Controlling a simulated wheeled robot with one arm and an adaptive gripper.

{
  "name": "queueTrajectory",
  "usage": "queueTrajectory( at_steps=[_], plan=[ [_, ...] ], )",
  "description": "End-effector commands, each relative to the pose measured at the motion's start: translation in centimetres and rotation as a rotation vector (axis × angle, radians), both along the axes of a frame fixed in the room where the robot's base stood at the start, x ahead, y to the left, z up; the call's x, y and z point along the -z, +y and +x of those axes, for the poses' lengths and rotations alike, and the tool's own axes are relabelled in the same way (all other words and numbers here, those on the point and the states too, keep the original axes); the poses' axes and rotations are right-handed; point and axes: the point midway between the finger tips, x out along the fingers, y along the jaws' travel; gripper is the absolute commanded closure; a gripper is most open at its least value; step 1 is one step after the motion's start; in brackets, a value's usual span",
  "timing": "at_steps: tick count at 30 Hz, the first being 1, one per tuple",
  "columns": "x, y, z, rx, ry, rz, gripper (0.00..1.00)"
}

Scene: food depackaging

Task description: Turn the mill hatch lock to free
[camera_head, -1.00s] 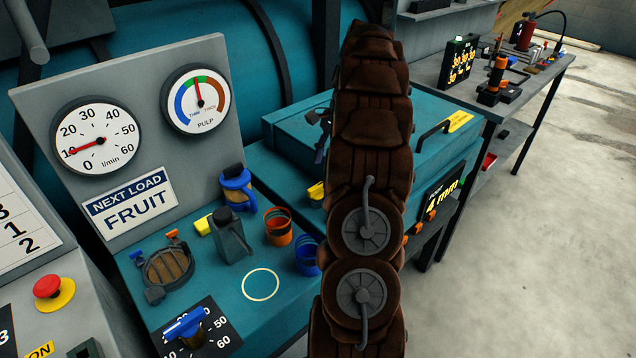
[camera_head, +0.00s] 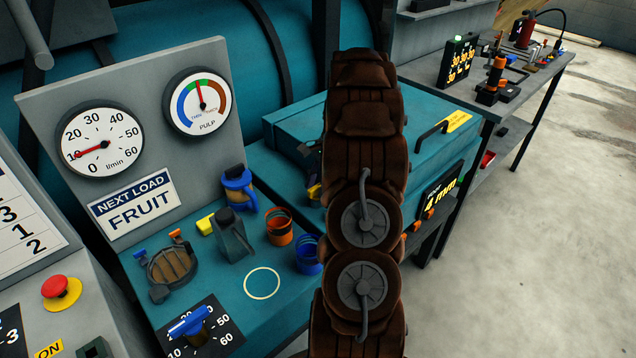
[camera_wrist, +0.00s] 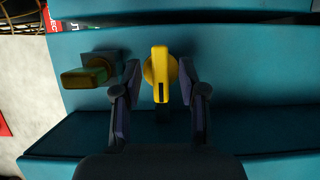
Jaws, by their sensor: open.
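The yellow hatch lock (camera_wrist: 160,72) shows in the wrist view as a round base with a bar standing about upright on a teal face. My gripper (camera_wrist: 161,88) is open, with one finger on each side of the bar. Narrow gaps seem to show on both sides, so the fingers look apart from it. The teal mill hatch (camera_head: 295,125) is a closed lid with a black handle.
A 4 mm display (camera_head: 443,186) is on the mill front.

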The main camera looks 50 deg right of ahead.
Motion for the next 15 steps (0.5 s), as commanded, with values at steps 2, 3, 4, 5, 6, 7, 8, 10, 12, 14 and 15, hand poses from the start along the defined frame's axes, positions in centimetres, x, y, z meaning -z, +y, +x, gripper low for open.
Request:
queueTrajectory(
  at_steps=[2,3,4,5,6,7,8,10,12,14,15],
  plan=[
    [0.02,0.00,0.01,0.000,0.000,0.000,0.58],
    [0.02,0.00,0.02,0.000,-0.001,0.000,0.58],
    [0.03,-0.01,0.02,0.000,-0.001,0.000,0.58],
    [0.03,-0.01,0.02,0.000,-0.001,0.000,0.58],
    [0.03,-0.01,0.03,0.000,-0.001,-0.001,0.58],
    [0.03,-0.01,0.02,0.000,-0.001,0.000,0.61],
    [0.02,-0.03,0.03,0.000,-0.001,-0.001,0.65],
    [0.01,-0.03,0.03,0.000,-0.001,-0.001,0.72],
    [0.01,-0.03,0.03,0.000,-0.001,-0.001,0.79],
    [0.01,-0.03,0.04,0.000,-0.001,-0.001,0.85],
    [0.00,-0.04,0.04,0.000,-0.001,-0.001,0.90]
  ],
)
